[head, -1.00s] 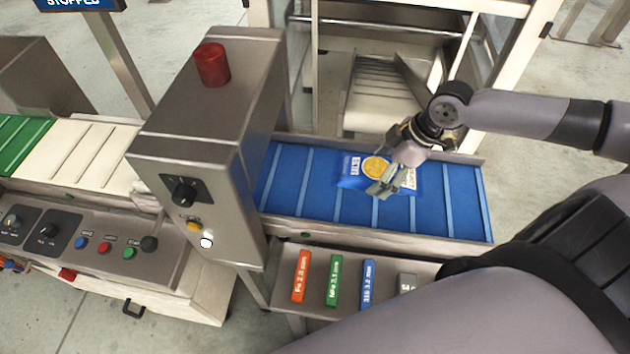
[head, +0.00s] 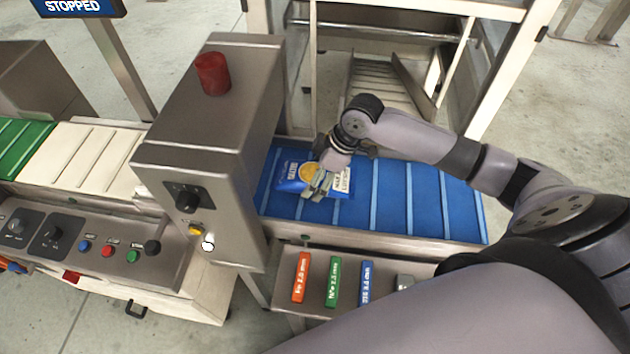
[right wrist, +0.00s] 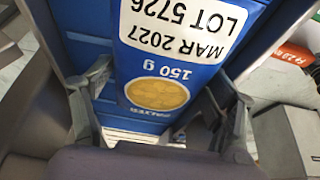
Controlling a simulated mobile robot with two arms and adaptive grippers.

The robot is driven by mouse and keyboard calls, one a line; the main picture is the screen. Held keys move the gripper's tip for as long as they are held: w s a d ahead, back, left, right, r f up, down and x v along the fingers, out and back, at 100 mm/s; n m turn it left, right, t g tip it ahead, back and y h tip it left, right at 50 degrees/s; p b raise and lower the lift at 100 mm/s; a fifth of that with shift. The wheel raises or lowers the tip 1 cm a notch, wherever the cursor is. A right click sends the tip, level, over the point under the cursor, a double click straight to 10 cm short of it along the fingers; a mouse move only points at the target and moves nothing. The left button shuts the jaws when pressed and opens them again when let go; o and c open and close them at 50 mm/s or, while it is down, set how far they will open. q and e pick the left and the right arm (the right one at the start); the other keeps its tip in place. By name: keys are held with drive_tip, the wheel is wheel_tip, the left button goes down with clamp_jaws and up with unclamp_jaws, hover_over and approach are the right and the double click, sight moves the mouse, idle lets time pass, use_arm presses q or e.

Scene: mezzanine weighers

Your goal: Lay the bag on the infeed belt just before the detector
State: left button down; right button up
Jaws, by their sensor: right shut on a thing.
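The bag (head: 290,184) is blue with a yellow round picture and a white date label. It is at the left part of the blue infeed belt (head: 398,205), close to the metal detector housing (head: 215,130). My right gripper (head: 318,185) is shut on the bag, its fingers over the bag's middle. In the right wrist view the bag (right wrist: 190,60) lies between the two fingers, its label reading MAR 2027, LOT 5726. I cannot tell whether the bag touches the belt. My left gripper is not in view.
Orange (head: 301,277), green (head: 334,281) and blue (head: 367,283) test sticks and a grey one lie on a shelf in front of the belt. A red lamp (head: 212,73) tops the detector. A sign (head: 80,7) reads STOPPED. The belt's right part is clear.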

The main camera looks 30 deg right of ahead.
wheel_tip(320, 180, down, 3)
drive_tip(key=shift+r, duration=0.15)
drive_tip(key=shift+w+a+f+p, duration=0.1)
drive_tip(key=shift+a+f+p, duration=0.1)
drive_tip(key=shift+f+p, duration=0.25)
drive_tip(key=shift+f, duration=0.15)
drive_tip(key=o, duration=1.3)
drive_tip(key=shift+c, duration=0.2)
drive_tip(key=v, duration=1.2)
